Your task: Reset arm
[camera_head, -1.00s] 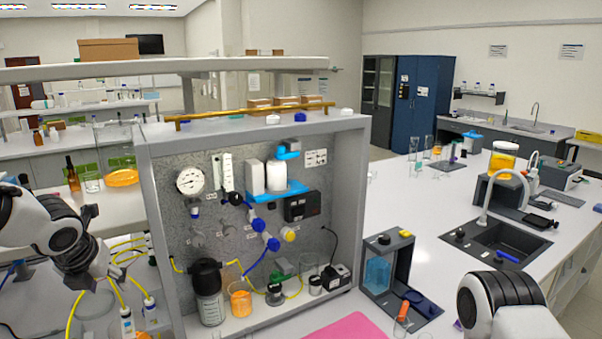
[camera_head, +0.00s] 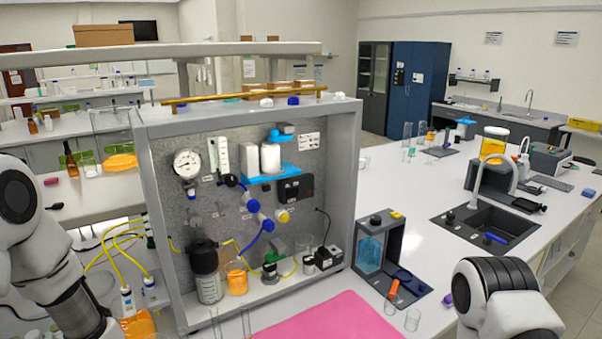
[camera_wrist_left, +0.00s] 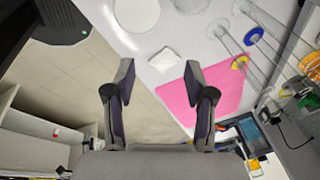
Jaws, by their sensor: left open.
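My left arm (camera_head: 45,245) stands at the left edge of the head view, beside the membrane rig (camera_head: 150,200); its gripper is not visible there. In the left wrist view my left gripper (camera_wrist_left: 160,95) is open and empty, its two fingers apart above the floor and the bench edge. My right arm (camera_head: 500,295) shows at the lower right of the head view, and its gripper is out of frame. The rig's panel carries a gauge (camera_head: 187,163), blue valves and a blue shelf (camera_head: 268,175). A dark-capped bottle (camera_head: 207,275) and an orange-filled flask (camera_head: 237,278) stand at its foot.
A pink mat (camera_head: 330,318) lies in front of the rig, and it also shows in the left wrist view (camera_wrist_left: 228,88). A grey stand with a blue container (camera_head: 370,253) is right of the rig. A sink (camera_head: 485,232) lies farther right. Yellow tubes (camera_head: 108,252) hang left of the rig.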

